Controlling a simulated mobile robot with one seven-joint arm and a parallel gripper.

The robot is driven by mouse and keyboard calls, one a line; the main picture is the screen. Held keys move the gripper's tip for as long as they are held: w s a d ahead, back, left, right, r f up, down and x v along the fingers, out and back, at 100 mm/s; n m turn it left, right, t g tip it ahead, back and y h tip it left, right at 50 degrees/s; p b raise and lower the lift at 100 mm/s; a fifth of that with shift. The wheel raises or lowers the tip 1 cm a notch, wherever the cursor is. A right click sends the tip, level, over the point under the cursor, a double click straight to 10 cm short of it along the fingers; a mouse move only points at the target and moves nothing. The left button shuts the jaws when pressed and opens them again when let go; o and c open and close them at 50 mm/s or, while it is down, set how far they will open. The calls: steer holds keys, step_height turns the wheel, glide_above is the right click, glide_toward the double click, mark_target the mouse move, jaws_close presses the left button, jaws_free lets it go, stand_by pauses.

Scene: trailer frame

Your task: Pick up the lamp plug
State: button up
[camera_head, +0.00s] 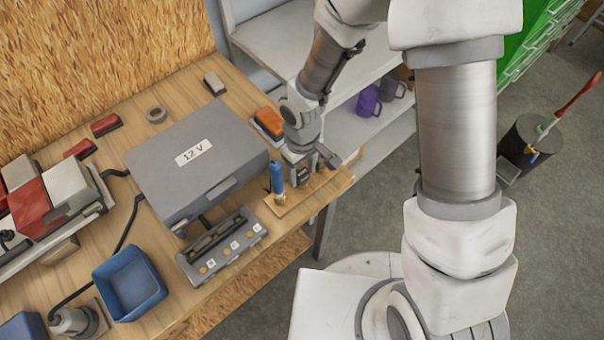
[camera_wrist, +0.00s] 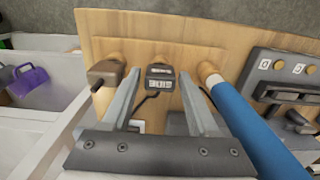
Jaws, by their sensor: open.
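A small black plug-like block (camera_wrist: 160,77) with a pale label sits on a wooden board (camera_wrist: 215,50) in the wrist view; a dark cable runs from it. It looks like the lamp plug, but I cannot read the label. My gripper (camera_wrist: 159,88) is open, with one finger on each side of the block, and I see gaps between fingers and block. In the head view my gripper (camera_head: 301,177) is low over the board (camera_head: 285,208) at the bench's right end, and it largely hides the block.
A blue-handled tool (camera_head: 277,177) stands close beside my gripper; it also shows in the wrist view (camera_wrist: 250,125). A grey-brown piece (camera_wrist: 106,73) is on the other side. A socket strip (camera_head: 222,243), grey 12 V box (camera_head: 195,160) and orange-topped block (camera_head: 268,122) are nearby.

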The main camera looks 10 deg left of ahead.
steer(key=shift+f, duration=0.35)
steer(key=c, duration=0.6)
steer(key=shift+r, duration=0.2)
